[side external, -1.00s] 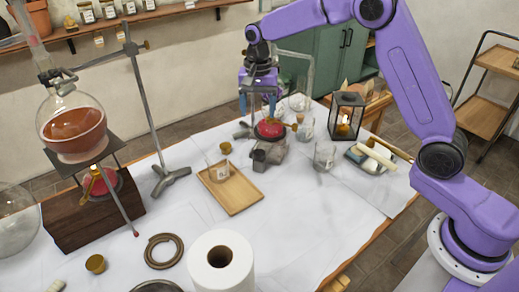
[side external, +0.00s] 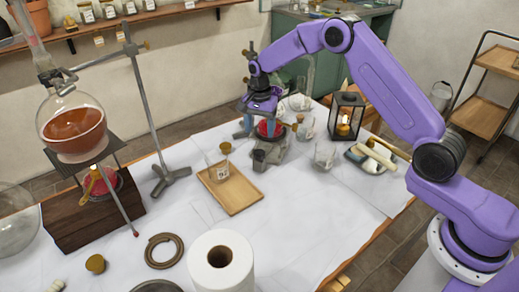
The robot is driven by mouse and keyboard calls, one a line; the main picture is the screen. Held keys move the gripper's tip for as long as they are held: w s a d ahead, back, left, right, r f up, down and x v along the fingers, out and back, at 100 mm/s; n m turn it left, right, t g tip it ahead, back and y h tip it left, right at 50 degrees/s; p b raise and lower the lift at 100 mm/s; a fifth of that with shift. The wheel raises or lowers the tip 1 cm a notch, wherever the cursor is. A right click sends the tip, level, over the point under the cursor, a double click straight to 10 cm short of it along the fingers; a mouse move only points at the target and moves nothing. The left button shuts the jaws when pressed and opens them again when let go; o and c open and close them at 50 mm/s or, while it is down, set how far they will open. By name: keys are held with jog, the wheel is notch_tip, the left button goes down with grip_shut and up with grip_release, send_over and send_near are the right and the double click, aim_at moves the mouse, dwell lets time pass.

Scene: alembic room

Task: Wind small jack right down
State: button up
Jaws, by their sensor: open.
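The small jack (side external: 267,153) is a low grey metal stand on the white-covered table, back of centre. A round red piece (side external: 266,130) sits on top of it. My gripper (side external: 258,124) is open and points down at the jack, with its blue fingers around or just beside the red piece. I cannot tell whether the fingers touch anything. The jack's knob is not clear from here, and the gripper hides part of the jack's top.
A metal stand rises close behind my gripper. Glass beakers (side external: 325,154) and a black lantern (side external: 344,117) stand to the right.

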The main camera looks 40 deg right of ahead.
aim_at(259, 152)
notch_tip(259, 152, down, 9)
dwell(0.3)
jog(key=c, duration=1.1)
